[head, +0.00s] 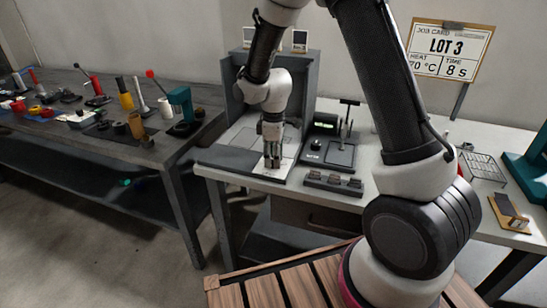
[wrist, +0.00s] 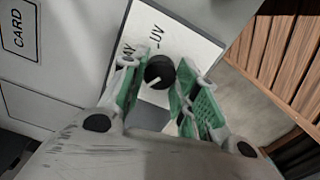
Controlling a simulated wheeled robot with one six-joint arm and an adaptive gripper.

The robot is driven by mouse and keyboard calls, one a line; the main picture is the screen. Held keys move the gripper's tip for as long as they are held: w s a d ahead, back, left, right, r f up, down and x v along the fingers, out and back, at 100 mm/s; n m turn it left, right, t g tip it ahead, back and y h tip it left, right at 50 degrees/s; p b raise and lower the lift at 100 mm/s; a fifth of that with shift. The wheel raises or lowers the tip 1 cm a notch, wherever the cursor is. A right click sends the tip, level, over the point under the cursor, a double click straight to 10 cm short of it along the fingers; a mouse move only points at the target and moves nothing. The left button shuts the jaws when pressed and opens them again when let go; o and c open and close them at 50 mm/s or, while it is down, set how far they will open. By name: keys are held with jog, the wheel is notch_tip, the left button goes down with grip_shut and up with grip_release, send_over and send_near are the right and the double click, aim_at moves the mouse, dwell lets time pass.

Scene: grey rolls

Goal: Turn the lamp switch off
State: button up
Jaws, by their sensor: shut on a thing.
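The lamp switch is a round black knob (wrist: 159,72) with a white pointer mark, on a white label plate (wrist: 178,38) in the wrist view. The plate reads "UV" above the knob and a partly covered word ending in "AY" at its left. The pointer lies slanted, and the setting it marks is not clear. My gripper (wrist: 158,80) has its green-padded fingers on either side of the knob, shut on it. In the head view my gripper (head: 272,163) points down at the plate at the bench's front, hiding the knob.
A grey booth (head: 237,90) stands behind my gripper. A black device with a green display (head: 325,124) and a row of dark blocks (head: 333,182) are close at the right. A job card sign (head: 447,52) stands farther right. A tool-covered bench (head: 150,150) is at left.

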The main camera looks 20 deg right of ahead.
jog(key=o, duration=1)
jog(key=shift+o, duration=0.2)
notch_tip(320, 180, up, 12)
